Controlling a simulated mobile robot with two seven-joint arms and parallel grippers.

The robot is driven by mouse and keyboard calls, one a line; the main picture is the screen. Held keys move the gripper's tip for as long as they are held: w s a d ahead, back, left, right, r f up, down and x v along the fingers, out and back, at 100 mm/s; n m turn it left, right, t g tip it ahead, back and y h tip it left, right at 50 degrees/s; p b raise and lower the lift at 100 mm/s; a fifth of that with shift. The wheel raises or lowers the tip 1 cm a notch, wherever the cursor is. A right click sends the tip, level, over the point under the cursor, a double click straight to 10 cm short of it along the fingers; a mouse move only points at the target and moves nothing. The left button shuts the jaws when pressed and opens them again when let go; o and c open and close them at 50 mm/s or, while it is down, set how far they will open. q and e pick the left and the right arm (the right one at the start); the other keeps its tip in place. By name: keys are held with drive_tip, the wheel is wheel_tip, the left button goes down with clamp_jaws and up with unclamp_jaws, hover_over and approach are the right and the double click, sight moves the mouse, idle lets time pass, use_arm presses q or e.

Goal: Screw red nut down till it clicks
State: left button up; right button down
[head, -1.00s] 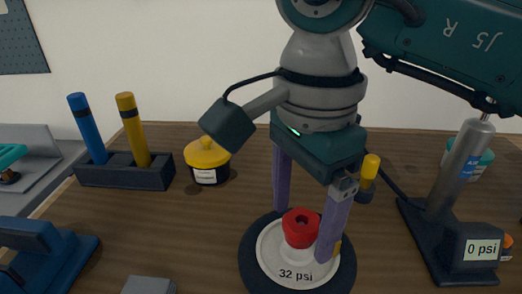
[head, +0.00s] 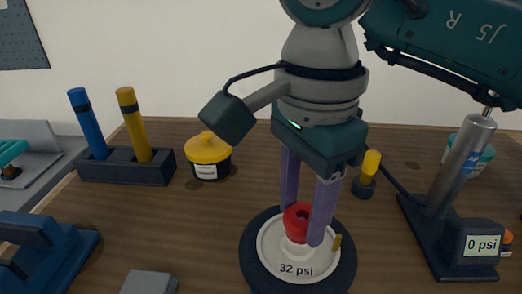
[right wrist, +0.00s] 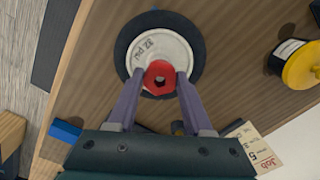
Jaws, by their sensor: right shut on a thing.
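The red nut (head: 296,222) sits on the raised white centre of a wheel (head: 257,265) with a dark tyre and a pale hub marked "32 psi". My right gripper (head: 303,225) comes down from above with its purple fingers shut on the nut, one on each side. In the right wrist view the nut (right wrist: 160,78) shows between the fingertips, with a dark hole in its middle. The thread under the nut is hidden. My left gripper is not in view.
A pump with a "0 psi" display (head: 482,244) stands at the right. A yellow-topped peg (head: 371,163) is behind the wheel. A yellow-lidded pot (head: 207,150) and a dark rack (head: 120,168) with blue and yellow sticks stand at the back left. A grey block (head: 148,283) lies at the front.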

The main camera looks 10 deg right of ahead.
drive_tip(key=m+p, duration=0.1)
drive_tip(key=m, duration=0.3)
drive_tip(key=shift+r, duration=0.15)
drive_tip(key=m, duration=0.4)
drive_tip(key=shift+p, duration=0.35)
drive_tip(key=m+p, duration=0.1)
drive_tip(key=m, duration=0.4)
drive_tip(key=m+p, duration=0.1)
drive_tip(key=m, duration=0.3)
drive_tip(key=shift+p, duration=0.3)
drive_tip(key=c, duration=0.7)
unclamp_jaws()
drive_tip(key=shift+m, duration=0.5)
drive_tip(key=o, duration=0.5)
drive_tip(key=shift+c, duration=0.2)
